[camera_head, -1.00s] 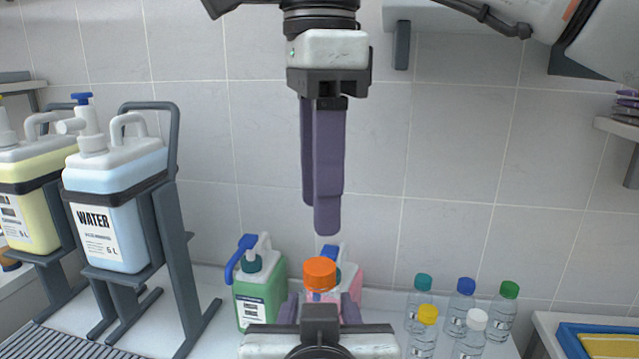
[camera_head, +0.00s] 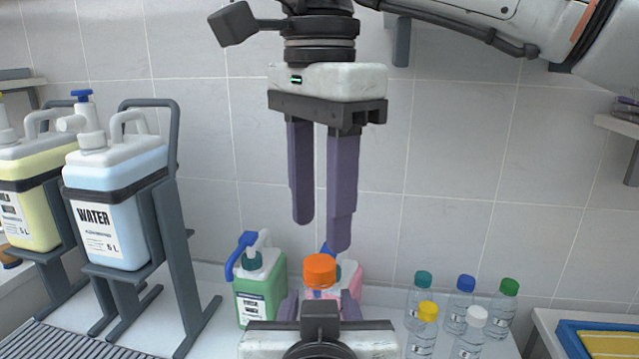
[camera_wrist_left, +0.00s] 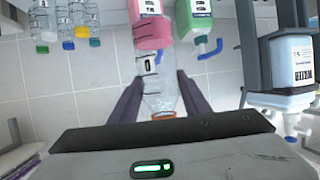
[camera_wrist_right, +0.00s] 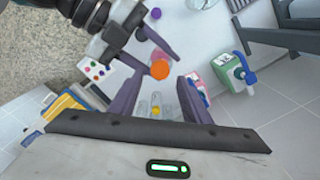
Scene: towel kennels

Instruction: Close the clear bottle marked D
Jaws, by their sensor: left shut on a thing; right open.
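A clear bottle (camera_wrist_left: 160,92) with an orange cap (camera_head: 320,269) on its top stands upright between the fingers of my left gripper (camera_head: 319,306). That gripper is shut on the bottle below the cap. I cannot read a D on its label (camera_wrist_left: 150,65), nor tell how tight the cap sits. My right gripper (camera_head: 321,232) is open and empty, fingers pointing down, just above the cap and apart from it. In the right wrist view the cap (camera_wrist_right: 160,69) shows between and beyond its fingers.
A green jug (camera_head: 262,288) with a blue pump and a pink container (camera_head: 349,277) stand close behind the bottle. Several capped clear bottles (camera_head: 457,318) stand to the right. A water canister (camera_head: 113,205) on a dark stand is at the left. A blue tray (camera_head: 572,343) is at the lower right.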

